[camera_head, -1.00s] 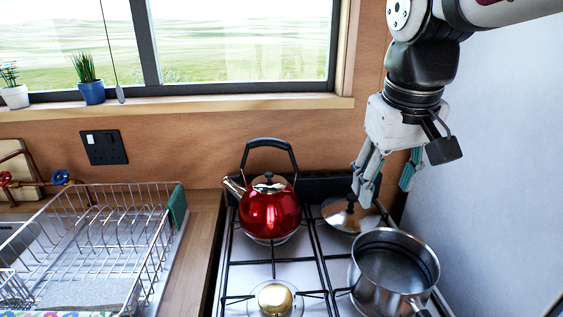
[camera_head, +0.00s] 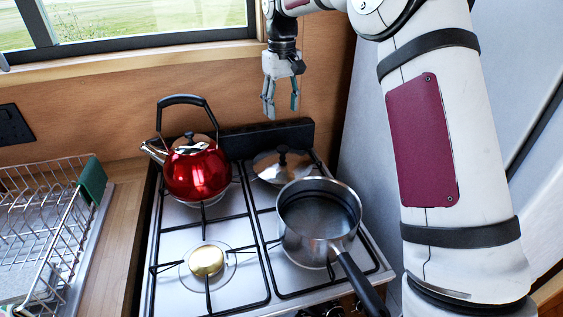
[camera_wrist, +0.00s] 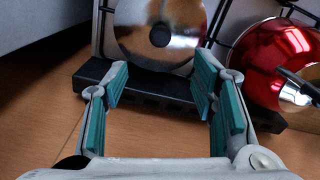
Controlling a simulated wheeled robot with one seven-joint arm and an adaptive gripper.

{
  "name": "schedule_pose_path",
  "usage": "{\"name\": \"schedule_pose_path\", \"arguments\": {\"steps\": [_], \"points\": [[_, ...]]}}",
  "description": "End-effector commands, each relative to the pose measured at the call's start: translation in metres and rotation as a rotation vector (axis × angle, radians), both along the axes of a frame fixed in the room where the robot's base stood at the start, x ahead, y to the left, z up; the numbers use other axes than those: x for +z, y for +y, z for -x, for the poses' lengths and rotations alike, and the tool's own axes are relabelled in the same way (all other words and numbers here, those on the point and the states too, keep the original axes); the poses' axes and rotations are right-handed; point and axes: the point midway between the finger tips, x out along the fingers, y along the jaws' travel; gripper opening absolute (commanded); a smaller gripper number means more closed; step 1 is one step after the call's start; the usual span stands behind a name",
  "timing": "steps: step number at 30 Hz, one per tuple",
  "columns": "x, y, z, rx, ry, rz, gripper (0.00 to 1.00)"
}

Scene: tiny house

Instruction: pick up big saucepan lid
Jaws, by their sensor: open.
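The big saucepan lid (camera_head: 283,165) is a shiny metal disc with a dark knob. It lies on the back right of the stove, behind the saucepan (camera_head: 318,220). In the wrist view the lid (camera_wrist: 135,38) shows at the top, past the fingertips, with its black knob near its middle. My gripper (camera_head: 281,108) is open and empty, above and behind the lid near the wooden wall. In the wrist view its teal-padded fingers (camera_wrist: 160,80) are spread apart, with nothing between them.
A red kettle (camera_head: 197,172) with a tall black handle stands left of the lid. The stove's black back edge (camera_head: 268,140) runs behind the lid. A dish rack (camera_head: 50,230) is at the left. A pale wall (camera_head: 365,140) rises on the right.

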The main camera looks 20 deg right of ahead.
Motion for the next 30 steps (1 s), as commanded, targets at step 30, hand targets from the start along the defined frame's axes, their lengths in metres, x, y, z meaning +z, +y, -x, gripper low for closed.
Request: {"name": "schedule_pose_path", "arguments": {"steps": [30], "points": [[-0.131,-0.001,0.001,0.000,0.005,-0.002,0.52]]}}
